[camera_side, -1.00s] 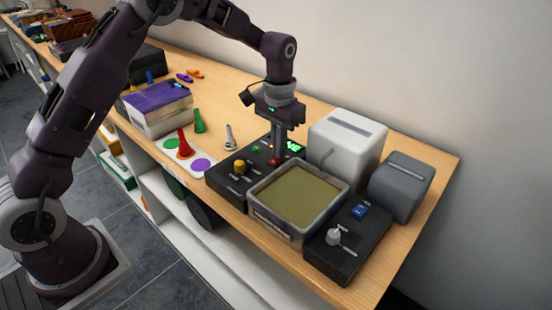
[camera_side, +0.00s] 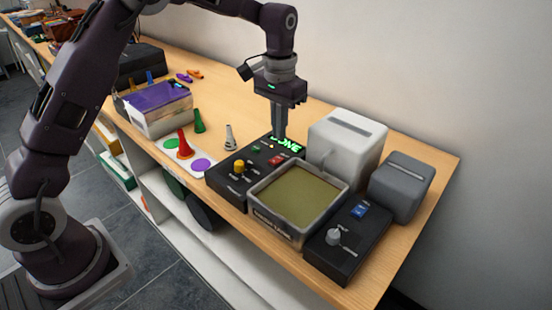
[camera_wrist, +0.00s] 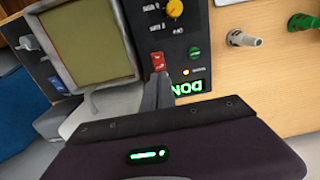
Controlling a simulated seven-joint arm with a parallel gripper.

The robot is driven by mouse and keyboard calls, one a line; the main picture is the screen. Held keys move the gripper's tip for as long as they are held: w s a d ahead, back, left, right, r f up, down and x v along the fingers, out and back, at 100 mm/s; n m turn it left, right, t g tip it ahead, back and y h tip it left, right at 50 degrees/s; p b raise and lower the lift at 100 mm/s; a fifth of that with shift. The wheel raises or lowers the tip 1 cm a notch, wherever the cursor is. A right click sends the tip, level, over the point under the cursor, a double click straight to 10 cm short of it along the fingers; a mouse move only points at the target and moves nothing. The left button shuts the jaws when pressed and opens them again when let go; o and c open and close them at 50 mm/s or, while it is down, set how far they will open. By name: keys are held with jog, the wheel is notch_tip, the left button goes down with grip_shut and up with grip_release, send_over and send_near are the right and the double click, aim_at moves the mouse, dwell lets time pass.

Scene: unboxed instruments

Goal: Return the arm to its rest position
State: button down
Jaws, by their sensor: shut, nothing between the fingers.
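My gripper (camera_side: 279,138) is shut and empty. It points down, above the black control panel (camera_side: 226,178) in the side view, its fingertips in front of the left end of the green display (camera_side: 292,146). The display appears to read DONE. In the wrist view, the shut fingertips (camera_wrist: 163,77) stand just beside the red switch (camera_wrist: 158,61) in the picture. The exact gap between them is hard to tell. The red switch also shows in the side view (camera_side: 275,160), below and left of the display.
A grey-rimmed tray (camera_side: 262,213), a white box (camera_side: 342,149), a grey box (camera_side: 401,187) and a second black panel (camera_side: 340,262) stand to the right.

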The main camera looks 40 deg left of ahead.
jog(key=shift+r, duration=0.65)
jog(key=s+r+t, duration=0.3)
jog(key=s+r, duration=1)
jog(key=s+f+t, duration=0.2)
jog(key=s, duration=1.7)
jog(key=shift+s+f+t, duration=0.2)
jog(key=shift+s+t, duration=0.05)
jog(key=shift+t, duration=0.05)
